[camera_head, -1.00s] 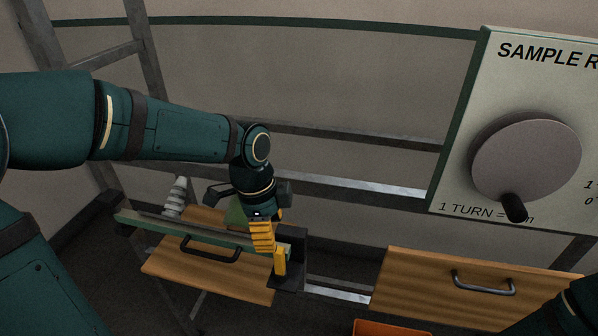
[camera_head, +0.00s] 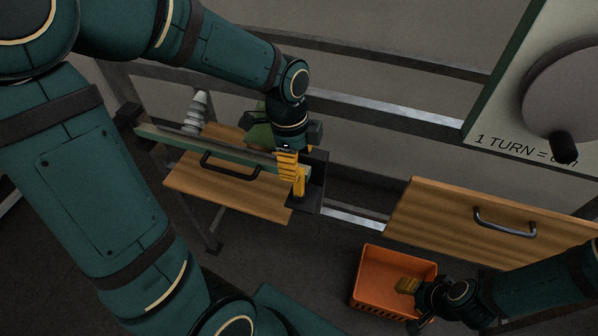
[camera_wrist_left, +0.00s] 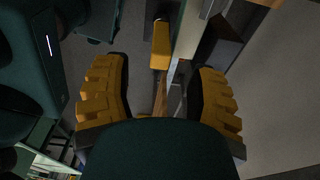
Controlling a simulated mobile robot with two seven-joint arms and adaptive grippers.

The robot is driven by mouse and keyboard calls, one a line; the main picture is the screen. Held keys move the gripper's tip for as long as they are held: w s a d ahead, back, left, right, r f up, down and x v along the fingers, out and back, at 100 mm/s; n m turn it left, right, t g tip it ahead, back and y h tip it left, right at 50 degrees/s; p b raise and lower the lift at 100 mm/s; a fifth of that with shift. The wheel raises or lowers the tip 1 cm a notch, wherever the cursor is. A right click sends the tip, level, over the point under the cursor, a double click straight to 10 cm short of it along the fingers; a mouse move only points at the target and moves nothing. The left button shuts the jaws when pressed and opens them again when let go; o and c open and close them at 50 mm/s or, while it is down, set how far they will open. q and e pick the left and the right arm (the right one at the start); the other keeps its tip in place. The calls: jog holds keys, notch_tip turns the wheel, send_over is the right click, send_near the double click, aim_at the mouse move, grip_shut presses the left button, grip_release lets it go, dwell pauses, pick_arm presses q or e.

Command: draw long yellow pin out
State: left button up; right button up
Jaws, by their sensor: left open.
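The long yellow pin (camera_head: 299,182) stands upright at the right end of the green rail, beside a dark bracket. In the left wrist view the yellow pin (camera_wrist_left: 161,46) shows ahead, between the lines of the two fingers. My left gripper (camera_head: 289,163) is directly over the pin in the head view, its yellow ribbed fingers partly overlapping it. In the left wrist view my left gripper (camera_wrist_left: 160,85) is open, with nothing clasped. My right gripper (camera_head: 408,286) is at lower right, over the orange crate; its finger opening is not clear.
The green rail (camera_head: 160,134) runs along a wooden drawer front with a handle (camera_head: 230,168). A dark bracket (camera_head: 316,180) stands close right of the pin. Another wooden drawer (camera_head: 440,215) is to the right. The orange crate (camera_head: 372,295) sits below. A dial panel (camera_head: 510,115) is at upper right.

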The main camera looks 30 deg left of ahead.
pick_arm(q)
jog(key=shift+d+f+b, duration=0.2)
jog(key=shift+f+b, duration=0.1)
jog(key=shift+f, duration=1.6)
grip_shut()
jog(key=shift+r, duration=0.2)
jog(key=shift+r+p, duration=0.4)
jog(key=shift+p, duration=0.1)
jog(key=shift+r+p, duration=0.3)
jog(key=shift+r, duration=0.05)
jog(key=shift+r, duration=0.35)
jog(key=shift+r+p, duration=0.85)
jog(key=shift+p, duration=0.15)
